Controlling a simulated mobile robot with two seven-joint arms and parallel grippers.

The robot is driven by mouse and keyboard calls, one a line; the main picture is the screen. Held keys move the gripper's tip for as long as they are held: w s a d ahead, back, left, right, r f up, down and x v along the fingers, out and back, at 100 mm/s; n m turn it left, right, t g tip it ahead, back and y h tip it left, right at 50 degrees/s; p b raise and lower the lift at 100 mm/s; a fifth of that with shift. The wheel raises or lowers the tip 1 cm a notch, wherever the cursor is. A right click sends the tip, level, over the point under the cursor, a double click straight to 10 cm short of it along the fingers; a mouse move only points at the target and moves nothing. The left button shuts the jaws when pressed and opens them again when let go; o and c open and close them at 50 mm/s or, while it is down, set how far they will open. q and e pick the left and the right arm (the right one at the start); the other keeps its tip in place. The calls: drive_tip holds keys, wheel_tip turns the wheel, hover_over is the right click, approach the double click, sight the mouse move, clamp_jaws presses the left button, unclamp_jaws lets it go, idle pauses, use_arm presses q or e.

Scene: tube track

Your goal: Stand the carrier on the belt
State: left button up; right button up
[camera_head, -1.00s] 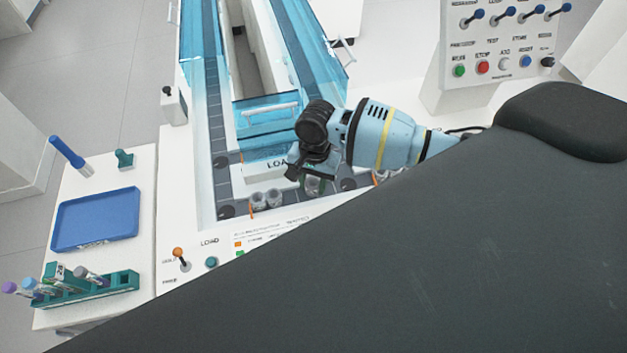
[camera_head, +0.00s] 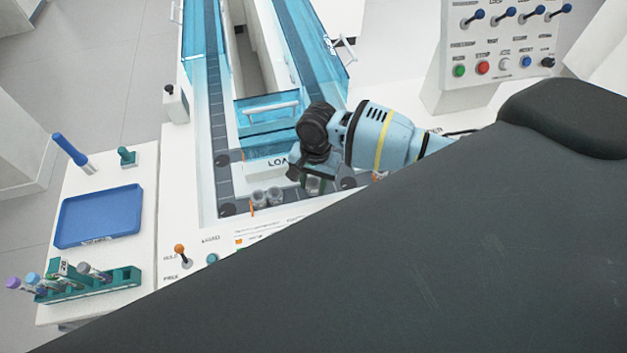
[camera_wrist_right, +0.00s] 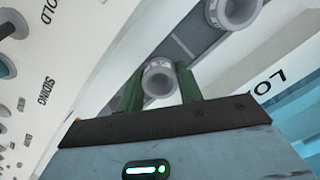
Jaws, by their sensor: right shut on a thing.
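A grey ring-shaped carrier (camera_wrist_right: 159,80) sits between the two green fingers of my right gripper (camera_wrist_right: 160,88) in the right wrist view. The fingers are shut on its sides. In the head view my right gripper (camera_head: 314,184) is over the dark belt (camera_head: 235,185) in front of the LOAD label, with the carrier mostly hidden at its fingertips. I cannot tell whether the carrier touches the belt. My left gripper is not in view.
A blue tray (camera_head: 98,216) and a teal rack (camera_head: 90,284) with several tubes are on the white side table at left. Blue clear covers (camera_head: 270,123) flank the track behind. A lever panel (camera_head: 500,45) stands at upper right. My dark body covers the lower right.

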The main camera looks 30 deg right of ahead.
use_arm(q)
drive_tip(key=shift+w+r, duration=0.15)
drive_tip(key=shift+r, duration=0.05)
use_arm(e)
drive_tip(key=shift+f, duration=0.2)
drive_tip(key=shift+s+f, duration=0.1)
drive_tip(key=shift+f, duration=0.05)
drive_tip(key=o, duration=0.8)
drive_tip(key=shift+f, duration=0.15)
drive_tip(key=shift+o, duration=0.2)
drive_tip(key=shift+s, duration=0.15)
drive_tip(key=shift+f, duration=0.15)
drive_tip(key=r, duration=0.2)
drive_tip(key=r+p, duration=0.1)
drive_tip(key=r, duration=0.2)
drive_tip(key=w+r, duration=0.1)
drive_tip(key=r, duration=0.2)
drive_tip(key=shift+w+d, duration=0.1)
drive_tip(key=shift+d, duration=0.1)
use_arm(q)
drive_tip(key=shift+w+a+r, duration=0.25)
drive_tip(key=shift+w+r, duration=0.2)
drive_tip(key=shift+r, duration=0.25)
use_arm(e)
drive_tip(key=shift+r, duration=0.4)
